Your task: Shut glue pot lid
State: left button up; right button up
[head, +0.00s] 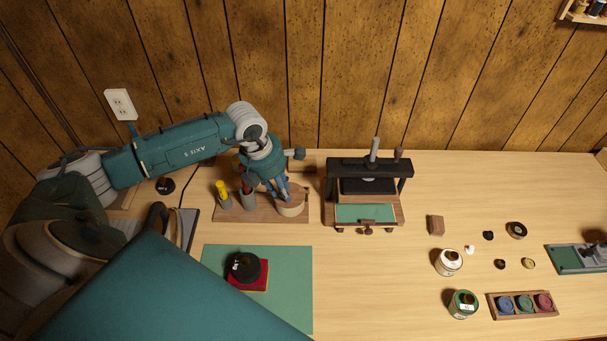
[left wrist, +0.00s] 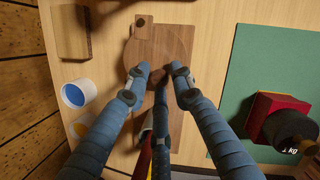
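A round wooden pot (head: 292,209), which I take for the glue pot, stands at the right end of a wooden board in the head view. In the left wrist view, its round brown wooden top (left wrist: 172,45) shows from above, with a small square wooden tab (left wrist: 142,24) at the far edge. My left gripper (head: 289,192) is over the pot, fingers pointing down. In the left wrist view its fingertips (left wrist: 160,80) are spread apart with nothing between them. I cannot tell whether they touch the top, or how the lid sits. My right gripper is out of view.
A green mat (head: 295,270) in front bears a black weight (head: 243,266) on a red block. Small jars (head: 448,262) stand farther right.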

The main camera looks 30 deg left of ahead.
pick_arm(q)
jog(key=shift+o, duration=0.8)
jog(key=shift+w, duration=0.15)
jog(key=shift+r+p, duration=1.95)
jog(key=shift+r, duration=1.6)
jog(key=shift+f, duration=0.15)
